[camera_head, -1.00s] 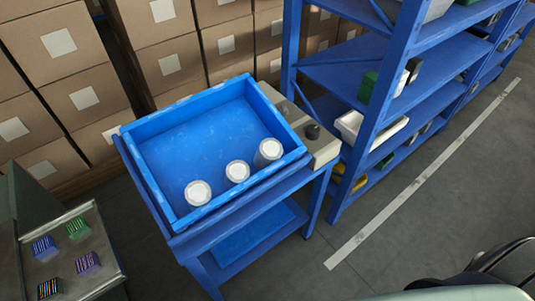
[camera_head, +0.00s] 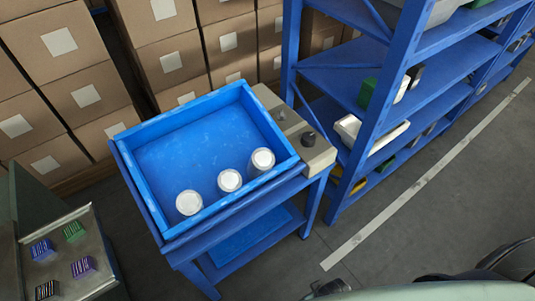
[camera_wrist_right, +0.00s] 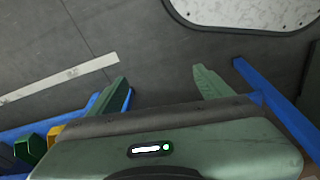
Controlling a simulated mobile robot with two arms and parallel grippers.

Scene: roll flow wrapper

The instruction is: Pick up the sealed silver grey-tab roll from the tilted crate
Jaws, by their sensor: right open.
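The tilted crate (camera_head: 205,95) is a blue tray on a blue stand in the middle of the head view. Three pale silver-white rolls stand along its lower edge: a left roll (camera_head: 189,202), a middle roll (camera_head: 230,180) and a right roll (camera_head: 262,160). Their tabs are too small to tell apart, so I cannot say which is the grey-tab one. My right gripper (camera_wrist_right: 160,84) shows in the right wrist view, its two green fingers spread wide with only floor between them. No roll shows in that view. My left gripper is not in view.
A grey control box (camera_head: 300,135) with a dark knob adjoins the crate's right side. A blue shelf rack (camera_head: 370,120) stands to the right. Cartons (camera_head: 75,100) are stacked behind. A metal tray (camera_head: 75,265) with several small coloured packs is at lower left.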

